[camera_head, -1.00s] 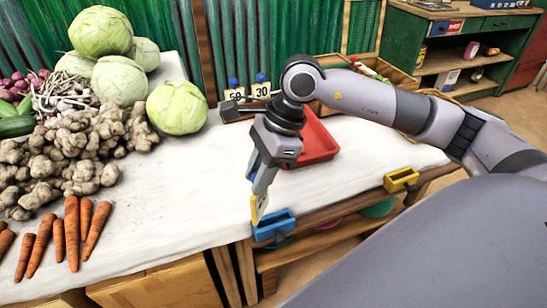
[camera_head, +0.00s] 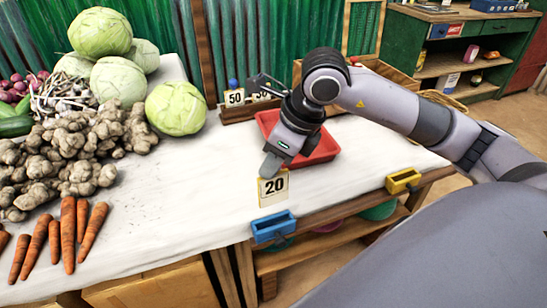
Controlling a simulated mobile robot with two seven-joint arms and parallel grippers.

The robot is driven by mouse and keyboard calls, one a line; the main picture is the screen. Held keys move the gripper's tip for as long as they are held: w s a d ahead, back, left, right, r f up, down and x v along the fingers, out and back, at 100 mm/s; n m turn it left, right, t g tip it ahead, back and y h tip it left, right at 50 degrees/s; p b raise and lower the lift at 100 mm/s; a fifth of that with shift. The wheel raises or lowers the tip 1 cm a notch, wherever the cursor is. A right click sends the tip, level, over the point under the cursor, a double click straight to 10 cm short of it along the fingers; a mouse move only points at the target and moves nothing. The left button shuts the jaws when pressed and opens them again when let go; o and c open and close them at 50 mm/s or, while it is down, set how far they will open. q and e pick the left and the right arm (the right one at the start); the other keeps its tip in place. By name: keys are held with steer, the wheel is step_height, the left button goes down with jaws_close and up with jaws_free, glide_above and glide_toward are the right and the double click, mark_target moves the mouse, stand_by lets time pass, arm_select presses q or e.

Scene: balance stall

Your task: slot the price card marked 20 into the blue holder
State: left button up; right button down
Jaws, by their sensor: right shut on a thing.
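The price card marked 20 (camera_head: 273,189) is pale with a yellow edge and faces me upright. My right gripper (camera_head: 271,168) is shut on its top edge and holds it just behind and above the blue holder (camera_head: 272,227). The blue holder is fixed at the front edge of the table and its slot looks empty. The card and the holder are apart. My left gripper is not in view.
A yellow holder (camera_head: 402,181) sits on the table edge to the right. A red tray (camera_head: 322,152) lies behind my right gripper. A wooden rack (camera_head: 236,113) with cards, one marked 50 (camera_head: 235,98), stands at the back. Carrots (camera_head: 68,235) and ginger (camera_head: 85,150) lie left.

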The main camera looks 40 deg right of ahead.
mark_target(277, 184)
steer(key=shift+f+b, duration=0.35)
steer(key=shift+f, duration=0.3)
steer(key=shift+f+b, duration=0.5)
steer(key=shift+f, duration=0.55)
steer(key=shift+f+b, duration=0.7)
steer(key=shift+f, duration=0.05)
steer(key=shift+f+m+b, duration=0.3)
steer(key=shift+f+b, duration=1.2)
steer(key=shift+r, duration=0.15)
